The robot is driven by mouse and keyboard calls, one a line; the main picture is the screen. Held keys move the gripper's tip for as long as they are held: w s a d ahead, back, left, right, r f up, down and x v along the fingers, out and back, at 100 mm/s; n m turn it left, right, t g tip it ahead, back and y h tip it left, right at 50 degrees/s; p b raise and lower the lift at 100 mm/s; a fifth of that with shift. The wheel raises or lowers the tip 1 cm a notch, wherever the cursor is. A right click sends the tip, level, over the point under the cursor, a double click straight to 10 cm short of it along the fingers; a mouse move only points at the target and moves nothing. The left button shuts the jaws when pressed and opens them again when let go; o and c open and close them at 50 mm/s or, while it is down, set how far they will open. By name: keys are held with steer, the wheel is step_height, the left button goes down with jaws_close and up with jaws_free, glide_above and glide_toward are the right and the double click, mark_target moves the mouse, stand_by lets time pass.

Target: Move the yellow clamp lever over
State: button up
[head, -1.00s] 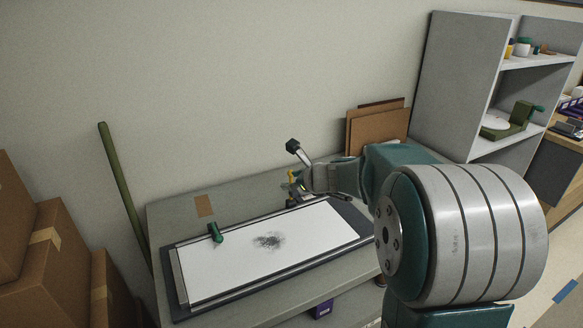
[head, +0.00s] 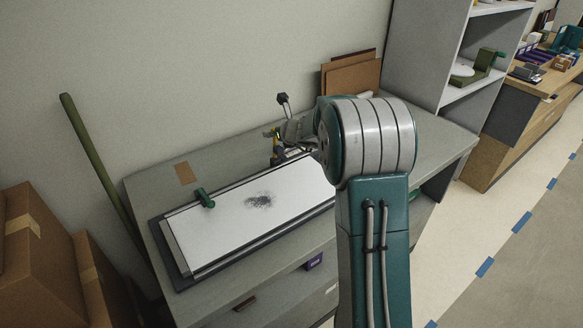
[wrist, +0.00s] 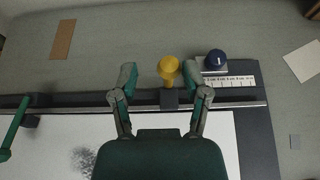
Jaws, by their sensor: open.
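The yellow clamp lever (wrist: 168,69) stands at the rail along the back of the white-topped board in the wrist view, above a small dark block. My gripper (wrist: 159,76) is open, with one finger on each side of the lever; the right finger is closer to it. I cannot tell whether either finger touches. In the head view only a little yellow of the lever (head: 276,134) shows beside my gripper (head: 293,131). A green lever (head: 204,197) sits at the left end of the board, and also shows in the wrist view (wrist: 14,126).
The white sheet (head: 225,220) has a dark smudge. A dark blue knob (wrist: 216,60) and a ruler strip (wrist: 228,81) lie just right of my gripper. Brown boards (head: 352,76) lean at the back wall. Cardboard boxes (head: 40,250) stand at the left.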

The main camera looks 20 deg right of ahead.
steer(key=shift+w+a+f, duration=0.2)
steer(key=shift+w+f, duration=0.25)
steer(key=shift+w, duration=0.1)
steer(key=shift+d, duration=0.75)
steer(key=c, duration=0.6)
steer(key=shift+s+a, duration=0.1)
steer(key=shift+s, duration=0.6)
steer(key=shift+s+d+f, duration=0.1)
steer(key=shift+s, duration=0.35)
steer(key=shift+s+d+f, duration=0.1)
steer(key=shift+s, duration=0.3)
steer(key=shift+c, duration=0.2)
steer(key=shift+s+d+f, duration=0.15)
steer(key=shift+s+f, duration=0.2)
steer(key=shift+s, duration=0.35)
steer(key=shift+s+d+f, duration=0.1)
steer(key=shift+s+f, duration=0.2)
steer(key=shift+s, duration=0.35)
